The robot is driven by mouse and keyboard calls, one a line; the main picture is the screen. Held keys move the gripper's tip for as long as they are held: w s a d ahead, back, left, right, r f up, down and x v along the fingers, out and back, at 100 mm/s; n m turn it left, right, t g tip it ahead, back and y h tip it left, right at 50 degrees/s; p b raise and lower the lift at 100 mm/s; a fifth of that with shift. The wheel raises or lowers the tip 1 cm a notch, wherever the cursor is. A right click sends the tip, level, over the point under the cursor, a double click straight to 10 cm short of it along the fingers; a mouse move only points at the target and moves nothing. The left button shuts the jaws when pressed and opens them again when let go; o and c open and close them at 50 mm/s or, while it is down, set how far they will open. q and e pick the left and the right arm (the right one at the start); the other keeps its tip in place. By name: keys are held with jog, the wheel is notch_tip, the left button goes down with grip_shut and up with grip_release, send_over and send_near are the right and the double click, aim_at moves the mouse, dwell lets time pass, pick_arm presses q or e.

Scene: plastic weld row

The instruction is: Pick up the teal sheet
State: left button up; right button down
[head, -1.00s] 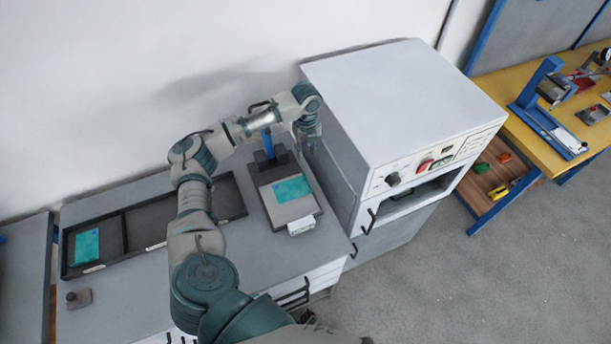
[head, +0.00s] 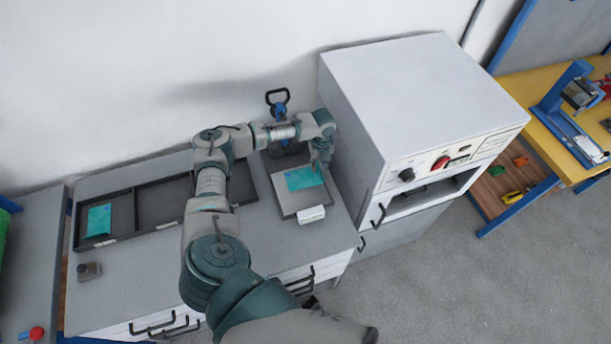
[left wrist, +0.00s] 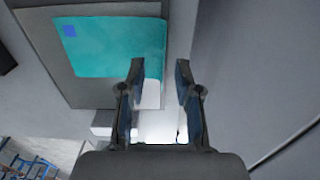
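One teal sheet (head: 301,179) lies on a grey plate (head: 290,207) on the bench, below a blue-handled post. In the left wrist view this sheet (left wrist: 110,45) fills the upper left and has a small blue square in a corner. My left gripper (head: 320,168) points down beside the sheet's right edge. In the left wrist view its two fingers (left wrist: 160,70) are apart with nothing gripped between them, the left fingertip overlapping the sheet's edge in the picture. A second teal sheet (head: 99,220) lies in the left part of a dark tray (head: 136,235). My right gripper does not show.
A large white cabinet (head: 420,95) with knobs and an open slot stands close to the right of my gripper. A blue-handled post (head: 278,103) stands behind the plate. A small grey block (head: 89,270) sits at the bench's left front. A yellow bench (head: 555,145) is farther right.

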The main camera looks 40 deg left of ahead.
pick_arm(q)
jog(key=shift+d+f, duration=0.2)
jog(key=shift+f, duration=1)
jog(key=shift+d+f, duration=0.2)
jog(key=shift+d+r, duration=0.1)
jog(key=shift+d, duration=0.1)
jog(key=c, duration=0.6)
jog(key=shift+a, duration=0.2)
grip_shut()
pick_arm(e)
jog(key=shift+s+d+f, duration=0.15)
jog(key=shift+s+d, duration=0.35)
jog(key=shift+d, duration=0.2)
pick_arm(q)
jog(key=shift+a, duration=0.1)
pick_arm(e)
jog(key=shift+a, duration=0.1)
